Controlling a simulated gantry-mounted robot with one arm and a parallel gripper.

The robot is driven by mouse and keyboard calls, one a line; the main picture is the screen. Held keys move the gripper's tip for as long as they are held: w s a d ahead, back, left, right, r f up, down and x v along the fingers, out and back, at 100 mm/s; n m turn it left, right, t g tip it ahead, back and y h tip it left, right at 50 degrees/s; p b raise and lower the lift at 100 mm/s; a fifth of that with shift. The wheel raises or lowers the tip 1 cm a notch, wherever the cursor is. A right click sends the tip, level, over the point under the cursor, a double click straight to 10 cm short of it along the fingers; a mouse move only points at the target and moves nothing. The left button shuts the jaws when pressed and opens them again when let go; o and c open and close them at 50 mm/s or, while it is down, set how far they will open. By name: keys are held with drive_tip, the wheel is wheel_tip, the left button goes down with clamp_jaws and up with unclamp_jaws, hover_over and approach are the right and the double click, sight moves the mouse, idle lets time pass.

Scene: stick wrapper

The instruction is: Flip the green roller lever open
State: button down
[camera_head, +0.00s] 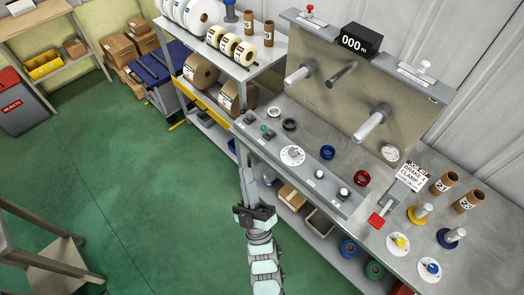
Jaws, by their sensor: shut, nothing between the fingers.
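The stick wrapper machine has a beige upright panel (345,95) on a grey metal bench. Three rollers or spindles stick out of the panel: a pale one at left (299,74), a dark one (342,72) and a larger pale one (373,121). I cannot make out a green lever on them. A small green button (264,128) shows on the control strip (318,181). My gripper (254,213) is shut and empty, in front of and below the bench's front left edge, apart from the machine. Its fingertips are small and hard to make out.
A red-handled lever (377,219) and a sign stand on the bench's right part, near cardboard tubes (444,183). Colored rings and a dial (292,156) occupy the front. A roll shelf (241,69) adjoins at left. The green floor (130,185) left of my arm is clear.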

drive_tip(key=w+d+f+n+g+h+b, duration=0.1)
drive_tip(key=w+f+n+b, duration=0.3)
drive_tip(key=f, duration=0.6)
drive_tip(key=w+d+f+n+g+h+b, duration=0.1)
drive_tip(key=w+f+n+g+b, duration=0.2)
drive_tip(key=w+f+b, duration=0.2)
drive_tip(key=w+d+f+n+g+h+b, duration=0.1)
drive_tip(key=w+f+n+b, duration=0.3)
drive_tip(key=w+f, duration=0.5)
wheel_tip(320, 180, down, 6)
drive_tip(key=shift+w+d+f+n+g+b, duration=0.1)
drive_tip(key=shift+w+d+n+g+b, duration=0.3)
drive_tip(key=shift+d+g, duration=0.3)
drive_tip(key=shift+a, duration=0.1)
approach(266, 130)
drive_tip(key=w+a, duration=0.3)
drive_tip(key=a, duration=0.3)
drive_tip(key=shift+w+d+r, duration=0.35)
drive_tip(key=shift+w+d, duration=0.5)
drive_tip(key=shift+w, duration=0.05)
drive_tip(key=shift+w+d+r, duration=0.35)
drive_tip(key=shift+w+d, duration=0.1)
drive_tip(key=shift+w, duration=0.2)
